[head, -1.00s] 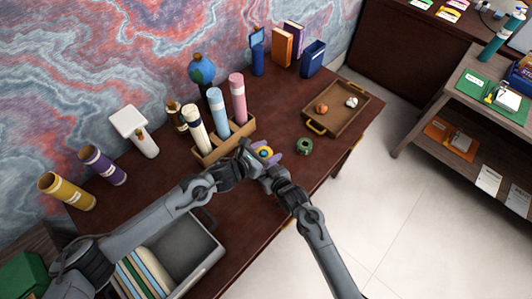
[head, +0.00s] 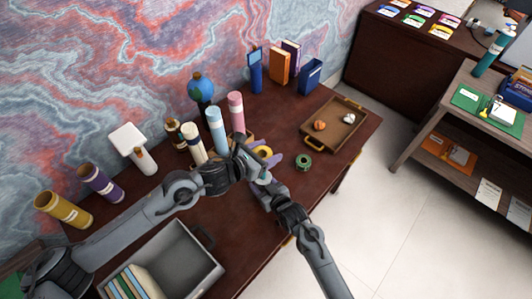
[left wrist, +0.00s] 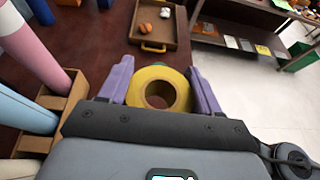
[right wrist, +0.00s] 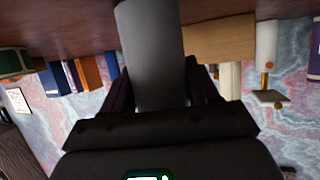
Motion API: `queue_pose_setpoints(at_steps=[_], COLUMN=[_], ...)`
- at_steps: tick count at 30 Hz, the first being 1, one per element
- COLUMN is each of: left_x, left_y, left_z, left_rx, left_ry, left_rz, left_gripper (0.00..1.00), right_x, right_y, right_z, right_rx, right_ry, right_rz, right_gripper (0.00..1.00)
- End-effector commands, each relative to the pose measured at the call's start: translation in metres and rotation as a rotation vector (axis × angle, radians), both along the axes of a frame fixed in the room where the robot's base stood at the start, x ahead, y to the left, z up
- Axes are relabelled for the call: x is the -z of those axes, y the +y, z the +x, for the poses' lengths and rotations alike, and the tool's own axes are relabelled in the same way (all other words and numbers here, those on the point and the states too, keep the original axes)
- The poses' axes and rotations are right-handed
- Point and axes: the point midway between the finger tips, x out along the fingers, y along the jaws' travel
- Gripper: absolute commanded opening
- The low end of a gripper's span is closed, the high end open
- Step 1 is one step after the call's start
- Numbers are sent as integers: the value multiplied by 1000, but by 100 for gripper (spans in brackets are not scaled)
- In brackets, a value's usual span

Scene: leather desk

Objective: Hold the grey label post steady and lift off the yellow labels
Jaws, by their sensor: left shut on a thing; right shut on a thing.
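The yellow labels (left wrist: 136,92) are a thick yellow ring, held between the purple fingers of my left gripper (left wrist: 160,92) in the left wrist view. The ring's hole looks dark brown, with no post visible in it from there. In the head view the yellow ring (head: 264,152) is partly hidden by my left gripper (head: 258,157). The grey label post (right wrist: 152,50) is a smooth grey cylinder in the right wrist view. My right gripper (right wrist: 155,88) is shut on it. In the head view my grippers are close together above the desk and largely hide the post.
A wooden rack with coloured tubes (head: 216,130) stands left of my grippers. A green ring (head: 298,161) lies to their right. A grey bin (head: 206,270) sits at the front left.

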Motion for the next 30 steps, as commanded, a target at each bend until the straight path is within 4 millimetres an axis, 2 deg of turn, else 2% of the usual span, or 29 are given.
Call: queue_pose_setpoints(at_steps=[1, 6, 7, 20, 30], left_x=[0, 0, 0, 0, 0], left_y=[0, 0, 0, 0, 0], left_z=[0, 0, 0, 0, 0], left_rx=[0, 0, 0, 0, 0], left_ry=[0, 0, 0, 0, 0], left_rz=[0, 0, 0, 0, 0], left_gripper=[33, 33, 33, 33, 33], right_x=[1, 0, 0, -2, -19], right_y=[0, 0, 0, -3, -26], right_z=[0, 0, 0, -5, -43], right_rx=[0, 0, 0, 0, 1], right_ry=[1, 1, 1, 1, 0], right_rz=[-1, -1, -1, 0, -2], right_gripper=[61, 87, 89, 89, 89])
